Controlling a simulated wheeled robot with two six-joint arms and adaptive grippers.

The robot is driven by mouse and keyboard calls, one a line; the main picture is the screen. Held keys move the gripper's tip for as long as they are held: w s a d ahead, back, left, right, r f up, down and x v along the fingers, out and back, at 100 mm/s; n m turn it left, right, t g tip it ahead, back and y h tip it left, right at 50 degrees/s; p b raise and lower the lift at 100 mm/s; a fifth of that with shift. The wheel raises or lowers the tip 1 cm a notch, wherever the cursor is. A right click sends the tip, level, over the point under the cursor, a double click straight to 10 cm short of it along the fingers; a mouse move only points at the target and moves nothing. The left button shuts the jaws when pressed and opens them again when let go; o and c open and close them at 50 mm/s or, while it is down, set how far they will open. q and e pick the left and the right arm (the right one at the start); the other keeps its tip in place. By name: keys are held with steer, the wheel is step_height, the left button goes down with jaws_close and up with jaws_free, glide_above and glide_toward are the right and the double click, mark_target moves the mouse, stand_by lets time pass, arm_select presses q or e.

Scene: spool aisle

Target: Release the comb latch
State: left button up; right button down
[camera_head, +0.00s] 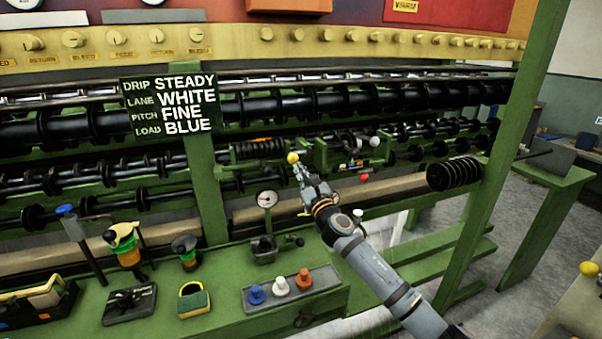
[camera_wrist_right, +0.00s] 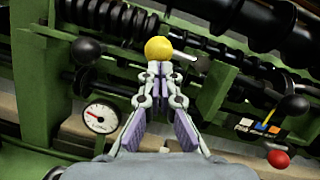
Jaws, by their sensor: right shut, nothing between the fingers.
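A yellow ball knob (camera_head: 292,157) is in front of the green carriage (camera_head: 318,152) on the machine; no label in view names the comb latch. My right gripper (camera_head: 299,170) is shut and empty, with its tips right at the knob. In the right wrist view the yellow knob (camera_wrist_right: 158,49) is just beyond the closed fingertips (camera_wrist_right: 158,68); I cannot tell whether they touch it. A red ball knob (camera_wrist_right: 278,158) and black ball knobs (camera_wrist_right: 86,50) sit to the sides, clear of the fingers. My left gripper is out of view.
A round dial gauge (camera_head: 266,198) stands left of my right arm. A tray (camera_head: 327,277) with blue, white and orange pegs is on the green bench below. A dark sign (camera_head: 170,104) hangs on a green post. A black ribbed spool (camera_head: 454,174) is at right.

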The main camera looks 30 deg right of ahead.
steer(key=shift+a+r+m, duration=0.1)
steer(key=shift+r+m, duration=0.2)
steer(key=shift+m, duration=0.3)
steer(key=shift+a+r+m+h+p, duration=0.1)
steer(key=shift+r+m+h+p, duration=0.25)
steer(key=shift+m, duration=0.4)
steer(key=shift+a+r+m+h+p, duration=0.1)
steer(key=shift+r+m+h+p, duration=0.25)
steer(key=shift+m, duration=0.4)
steer(key=shift+d+r+m+g+h+p, duration=0.15)
steer(key=shift+r+m+g+h+p, duration=0.4)
steer(key=shift+m, duration=1.3)
steer(key=shift+d+r+m+g+h+p, duration=0.2)
steer(key=shift+r+m+h+p, duration=0.6)
steer(key=shift+m, duration=1.1)
steer(key=shift+d+r+m+g+h+p, duration=0.1)
steer(key=shift+r+m+g+h+p, duration=0.5)
steer(key=shift+m, duration=1.25)
steer(key=shift+s+r, duration=0.1)
